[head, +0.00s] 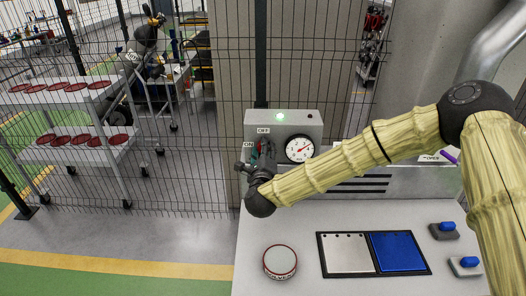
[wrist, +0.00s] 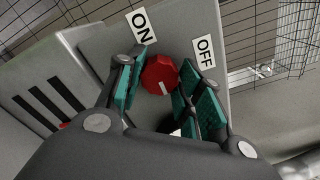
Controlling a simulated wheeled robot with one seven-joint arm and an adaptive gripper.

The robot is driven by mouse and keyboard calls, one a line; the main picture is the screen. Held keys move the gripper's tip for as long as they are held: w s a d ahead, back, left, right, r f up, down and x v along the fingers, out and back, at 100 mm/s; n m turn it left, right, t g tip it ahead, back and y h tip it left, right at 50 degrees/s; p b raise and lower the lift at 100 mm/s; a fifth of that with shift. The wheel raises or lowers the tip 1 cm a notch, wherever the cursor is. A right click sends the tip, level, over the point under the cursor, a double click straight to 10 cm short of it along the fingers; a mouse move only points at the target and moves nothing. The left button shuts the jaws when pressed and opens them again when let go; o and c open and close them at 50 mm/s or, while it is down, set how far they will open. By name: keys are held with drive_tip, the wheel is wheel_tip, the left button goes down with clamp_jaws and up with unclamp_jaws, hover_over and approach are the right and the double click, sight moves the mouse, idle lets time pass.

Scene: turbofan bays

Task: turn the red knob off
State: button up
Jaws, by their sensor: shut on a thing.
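The red knob (wrist: 159,74) sits on the face of a grey control box (head: 311,124), with a short white mark visible on its lower part in the wrist view. An ON label (wrist: 141,28) and an OFF label (wrist: 205,50) are beside it. My gripper (wrist: 160,84) is shut on the knob, with a teal-padded finger on each side. In the head view my gripper (head: 258,158) is at the box's left part and hides most of the knob.
A round gauge (head: 299,148) is right of the knob. The bench (head: 260,228) holds a round white-and-red piece (head: 280,262), a tray with a blue half (head: 398,252) and two blue-topped blocks (head: 441,230). A wire fence (head: 190,110) stands behind, with carts of red discs beyond.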

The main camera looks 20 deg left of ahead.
drive_tip(key=shift+f+n, duration=0.1)
drive_tip(key=shift+n, duration=0.2)
drive_tip(key=shift+f+n+b, duration=0.1)
drive_tip(key=shift+n+b, duration=4.3)
drive_tip(key=shift+n, duration=4.2)
drive_tip(key=o, duration=1)
drive_tip(key=shift+o, duration=0.2)
drive_tip(key=shift+s, duration=0.15)
drive_tip(key=v, duration=1.1)
drive_tip(key=shift+s, duration=0.3)
